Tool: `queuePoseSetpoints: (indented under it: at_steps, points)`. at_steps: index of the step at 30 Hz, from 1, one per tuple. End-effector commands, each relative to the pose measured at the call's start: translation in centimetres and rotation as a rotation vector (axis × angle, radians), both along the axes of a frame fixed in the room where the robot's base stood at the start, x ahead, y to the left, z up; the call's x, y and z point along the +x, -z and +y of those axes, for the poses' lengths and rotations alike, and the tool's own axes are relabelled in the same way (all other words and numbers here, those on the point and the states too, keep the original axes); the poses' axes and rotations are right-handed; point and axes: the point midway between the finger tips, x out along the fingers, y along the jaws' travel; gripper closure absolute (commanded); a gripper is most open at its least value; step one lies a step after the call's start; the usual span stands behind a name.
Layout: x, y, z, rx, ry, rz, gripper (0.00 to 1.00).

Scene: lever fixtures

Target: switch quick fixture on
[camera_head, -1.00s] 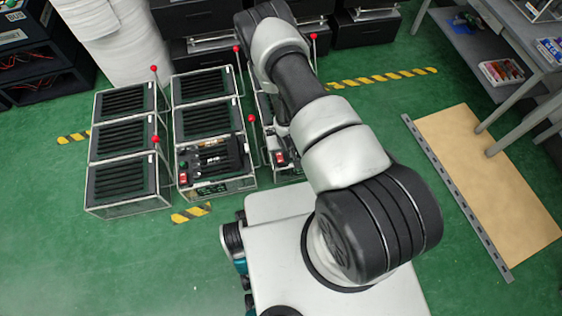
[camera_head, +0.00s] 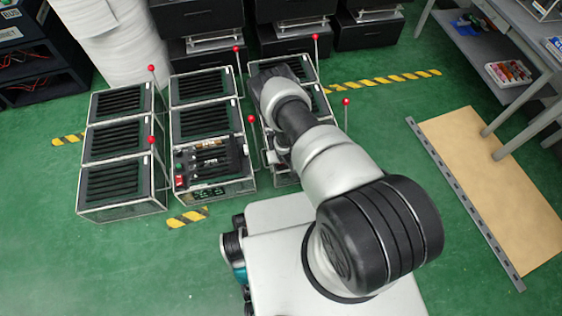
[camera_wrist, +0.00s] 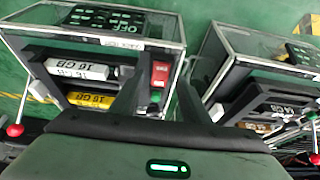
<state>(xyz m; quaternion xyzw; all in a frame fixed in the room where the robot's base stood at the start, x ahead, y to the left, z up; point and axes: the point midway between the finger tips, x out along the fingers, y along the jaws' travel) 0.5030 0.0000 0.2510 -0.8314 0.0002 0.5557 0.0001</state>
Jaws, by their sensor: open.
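Box fixtures with slotted black tops stand in columns: a left column (camera_head: 120,145), a middle column (camera_head: 203,120) and a right column partly behind my arm. Red-knobbed levers stand beside them, including one by the front middle fixture (camera_head: 251,118) and one at the far right (camera_head: 346,101). Between and ahead of the fingers is a fixture (camera_wrist: 90,40) with 16 GB modules and a red switch (camera_wrist: 160,74). Red knobs show at left (camera_wrist: 14,130) and right (camera_wrist: 314,158).
A second fixture (camera_wrist: 260,60) stands to the right in the wrist view, a gap between the two. A grey shelf table (camera_head: 490,55) and a tan board (camera_head: 480,180) are at right. Green floor (camera_head: 90,260) is open at front left.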

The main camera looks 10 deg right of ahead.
Motion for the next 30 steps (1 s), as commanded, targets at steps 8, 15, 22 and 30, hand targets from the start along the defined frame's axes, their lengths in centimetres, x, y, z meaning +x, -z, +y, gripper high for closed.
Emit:
queuePoseSetpoints:
  at_steps: [8,15,22,30]
  points:
    - [0.9,1.9,0.0,0.000,-0.001,-0.002,0.58]
    - [0.9,1.9,0.0,0.000,0.000,-0.001,0.58]
    - [0.9,1.9,0.0,0.000,0.000,-0.001,0.95]
    - [1.0,1.9,0.0,0.001,0.003,0.021,0.99]
